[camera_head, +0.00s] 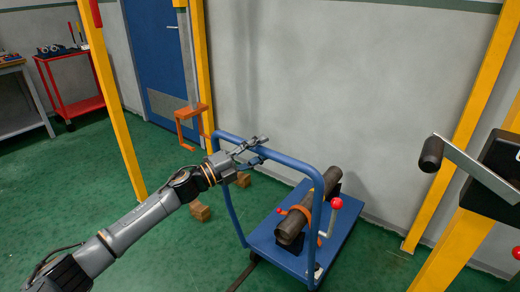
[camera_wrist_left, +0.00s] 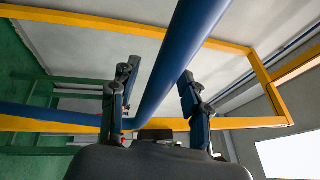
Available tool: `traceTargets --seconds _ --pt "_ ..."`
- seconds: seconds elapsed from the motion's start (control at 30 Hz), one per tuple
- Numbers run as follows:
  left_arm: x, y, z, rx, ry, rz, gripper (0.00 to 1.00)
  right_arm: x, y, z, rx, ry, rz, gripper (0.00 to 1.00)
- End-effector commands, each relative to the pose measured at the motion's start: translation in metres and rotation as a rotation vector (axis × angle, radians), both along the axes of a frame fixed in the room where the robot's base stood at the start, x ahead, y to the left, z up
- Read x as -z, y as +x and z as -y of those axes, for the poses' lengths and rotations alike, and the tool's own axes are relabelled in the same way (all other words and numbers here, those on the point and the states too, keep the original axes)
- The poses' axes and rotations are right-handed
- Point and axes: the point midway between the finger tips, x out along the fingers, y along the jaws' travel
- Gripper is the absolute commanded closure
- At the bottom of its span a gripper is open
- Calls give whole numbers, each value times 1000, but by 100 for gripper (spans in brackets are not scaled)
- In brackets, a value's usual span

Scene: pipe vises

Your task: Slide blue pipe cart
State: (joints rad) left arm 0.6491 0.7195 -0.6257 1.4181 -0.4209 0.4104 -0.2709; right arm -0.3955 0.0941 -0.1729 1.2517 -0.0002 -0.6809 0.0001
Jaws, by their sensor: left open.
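The blue cart has a flat deck (camera_head: 262,236) and a tall tubular push handle (camera_head: 290,161). A dark pipe (camera_head: 312,204) lies tilted across the deck, held by an orange clamp with red-knobbed levers. My left gripper (camera_head: 262,146) is open at the handle's top bar, near its left corner. In the left wrist view, the blue bar (camera_wrist_left: 182,50) runs between the two spread fingers of the gripper (camera_wrist_left: 158,68). I cannot tell whether either finger touches the bar. My right gripper is not in view.
A yellow post (camera_head: 108,100) stands left of the cart. Small wooden blocks (camera_head: 200,212) lie on the green floor behind my arm. A dark machine with a grey lever (camera_head: 470,168) stands at the right. A red trolley (camera_head: 75,85) is far left.

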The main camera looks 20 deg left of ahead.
Motion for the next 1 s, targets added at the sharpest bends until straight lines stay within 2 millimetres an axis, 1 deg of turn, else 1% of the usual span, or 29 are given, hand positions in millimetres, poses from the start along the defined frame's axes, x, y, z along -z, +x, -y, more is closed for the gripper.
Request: traceTargets --seconds 0.3,0.33,0.47,0.5,0.53,0.57,0.77,0.9,1.0 --pt "0 2 3 1 0 0 53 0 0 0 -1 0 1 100" --pt "0 2 3 1 0 0 55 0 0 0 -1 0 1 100" --pt "0 2 3 1 0 0 82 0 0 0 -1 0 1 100" --pt "0 2 3 1 0 0 90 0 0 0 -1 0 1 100" --pt "0 2 3 1 0 0 96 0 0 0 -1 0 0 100" --pt "0 2 2 1 0 0 100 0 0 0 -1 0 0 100" --pt "0 2 2 1 1 -1 100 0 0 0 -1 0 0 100" --pt "-1 8 4 0 1 1 100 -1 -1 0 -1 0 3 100" --pt "-1 9 4 -1 1 1 100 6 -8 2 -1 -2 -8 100"
